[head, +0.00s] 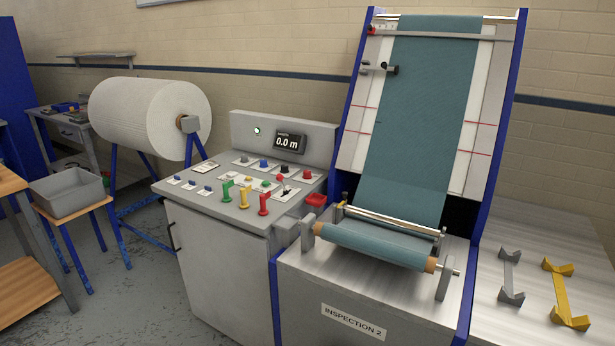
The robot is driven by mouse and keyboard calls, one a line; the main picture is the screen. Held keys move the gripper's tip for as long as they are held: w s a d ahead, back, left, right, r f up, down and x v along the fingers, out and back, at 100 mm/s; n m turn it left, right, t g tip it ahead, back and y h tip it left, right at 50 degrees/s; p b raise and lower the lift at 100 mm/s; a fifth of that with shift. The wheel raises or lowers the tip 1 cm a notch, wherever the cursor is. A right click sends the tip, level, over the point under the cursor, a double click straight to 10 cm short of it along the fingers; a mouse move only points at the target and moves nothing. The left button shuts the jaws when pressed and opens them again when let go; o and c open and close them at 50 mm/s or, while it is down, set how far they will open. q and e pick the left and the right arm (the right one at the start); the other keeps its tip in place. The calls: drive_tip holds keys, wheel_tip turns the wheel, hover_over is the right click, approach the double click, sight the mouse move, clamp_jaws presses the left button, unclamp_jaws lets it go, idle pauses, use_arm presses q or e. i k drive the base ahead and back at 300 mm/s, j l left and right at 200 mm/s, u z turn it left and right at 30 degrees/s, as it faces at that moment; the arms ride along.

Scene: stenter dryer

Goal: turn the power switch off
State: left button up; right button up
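The control console (220,245) stands left of the fabric inspection machine. Its sloped top (184,198) carries many controls: small blue switches (189,185) at the left, a row of grey, blue (264,164), black and red (307,175) knobs at the back, and green (227,195), yellow (244,197) and red (264,204) levers at the front. A lever with a red ball (281,178) stands at the right. The labels are too small to read, so I cannot tell which control is the power switch. A lamp (257,131) glows whitish-green. Neither gripper is in view.
A display (289,142) reads 0.0 m. The inspection machine (300,290) holds teal fabric (420,110) and a teal roll (375,243). A metal table (540,255) with grey and yellow brackets is at right. A white roll (140,115) and grey bin (68,193) are at left.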

sight(306, 174)
drive_tip(key=j+z, duration=0.1)
drive_tip(key=z, duration=0.75)
drive_tip(key=i+j+z, duration=0.1)
drive_tip(key=j+z, duration=0.35)
drive_tip(key=j, duration=0.15)
drive_tip(key=j+z, duration=0.45)
drive_tip(key=k+j+z, duration=0.1)
drive_tip(key=j+z, duration=0.35)
drive_tip(key=j, duration=0.25)
